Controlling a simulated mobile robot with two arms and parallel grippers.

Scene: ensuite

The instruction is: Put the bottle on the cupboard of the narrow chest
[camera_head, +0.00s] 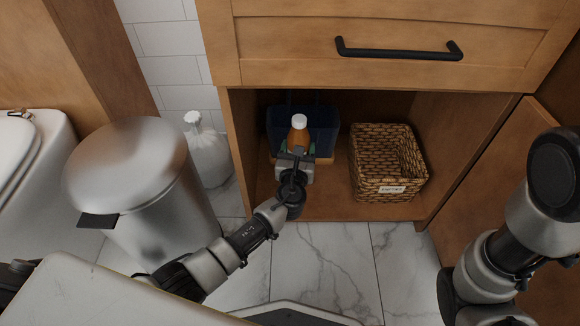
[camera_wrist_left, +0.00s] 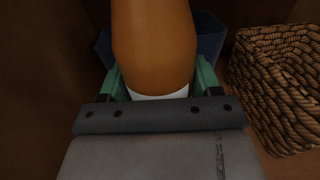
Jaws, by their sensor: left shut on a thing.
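An orange-brown bottle (camera_head: 298,137) with a white cap is upright inside the open cupboard (camera_head: 333,206) of the narrow wooden chest (camera_head: 290,45). My left gripper (camera_head: 295,155) reaches into the cupboard and is shut on the bottle. In the left wrist view the bottle (camera_wrist_left: 153,45) stands between the green fingers (camera_wrist_left: 160,82). I cannot tell whether its base touches the cupboard floor. My right arm shows at the right edge of the head view, but its gripper is out of view.
A dark blue bin (camera_head: 330,124) is behind the bottle. A wicker basket (camera_head: 388,165) stands at the right in the cupboard. The open door (camera_head: 500,165) is on the right. A metal trash can (camera_head: 140,185) and white bottle (camera_head: 206,150) are left.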

